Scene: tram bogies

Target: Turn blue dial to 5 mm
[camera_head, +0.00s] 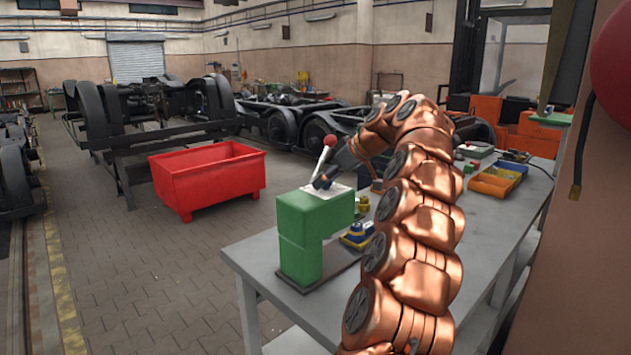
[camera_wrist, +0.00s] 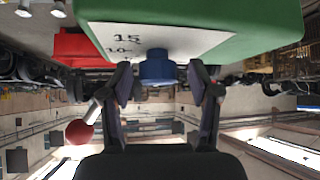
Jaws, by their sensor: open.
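The blue dial (camera_wrist: 157,66) sticks out from a white scale plate (camera_wrist: 130,42) on the green machine (camera_wrist: 220,12) in the wrist view. The plate shows 15 and 10; a 5 mark cannot be made out. My gripper (camera_wrist: 160,84) is open, with one finger on each side of the dial; I cannot tell whether they touch it. In the head view the green machine (camera_head: 302,235) stands on the bench's near left end. My gripper (camera_head: 322,181) is at its top, over the white plate (camera_head: 335,192), and the dial is hidden there.
A lever with a red ball (camera_head: 330,140) rises close beside my gripper; the ball (camera_wrist: 79,131) is at left in the wrist view. A red crate (camera_head: 207,180) stands on the floor.

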